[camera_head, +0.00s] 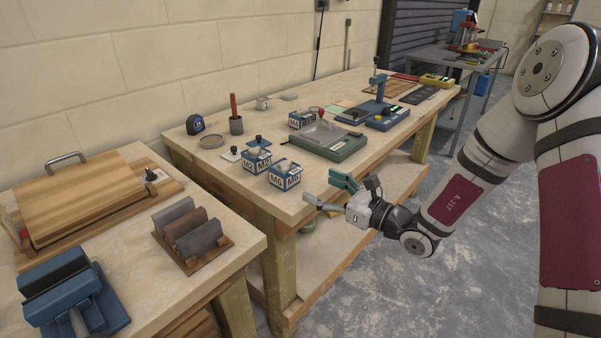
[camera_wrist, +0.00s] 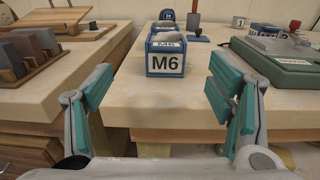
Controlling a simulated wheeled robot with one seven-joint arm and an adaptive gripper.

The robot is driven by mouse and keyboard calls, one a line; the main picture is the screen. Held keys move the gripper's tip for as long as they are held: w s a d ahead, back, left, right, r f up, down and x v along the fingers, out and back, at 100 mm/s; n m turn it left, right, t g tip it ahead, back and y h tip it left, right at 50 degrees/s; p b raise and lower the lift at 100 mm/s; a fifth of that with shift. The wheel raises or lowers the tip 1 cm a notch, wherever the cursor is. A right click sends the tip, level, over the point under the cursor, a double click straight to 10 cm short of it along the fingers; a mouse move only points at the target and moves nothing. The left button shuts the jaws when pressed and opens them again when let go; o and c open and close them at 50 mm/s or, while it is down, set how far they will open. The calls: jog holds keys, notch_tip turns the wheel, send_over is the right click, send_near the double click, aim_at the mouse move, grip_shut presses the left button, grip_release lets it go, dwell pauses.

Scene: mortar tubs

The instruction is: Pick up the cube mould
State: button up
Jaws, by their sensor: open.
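Several blue cube moulds with white labels stand on the long wooden bench. One marked M6 (camera_head: 285,175) is near the front edge, with one marked M2 (camera_head: 257,159) just behind it to the left. Another (camera_head: 300,119) stands further back beside the green device. My gripper (camera_head: 322,191) is open and empty, off the bench's front edge and to the right of the M6 mould. In the wrist view, the M6 mould (camera_wrist: 166,55) is straight ahead, seen between the spread teal-padded fingers of my gripper (camera_wrist: 157,88). It is beyond the fingertips and not touched.
A green-based device (camera_head: 328,145) with a clear plate lies right of the moulds. A second bench at left holds a rack of slabs (camera_head: 193,238) and a blue vice-like block (camera_head: 75,300).

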aim_at(291, 170)
jog(key=x, duration=0.4)
jog(key=b+x, duration=0.1)
jog(key=x, duration=0.8)
jog(key=shift+w+f, duration=0.15)
jog(key=shift+w, duration=0.45)
jog(key=shift+c, duration=0.6)
jog(key=c, duration=1.3)
jog(key=shift+c, duration=0.8)
jog(key=shift+r, duration=0.2)
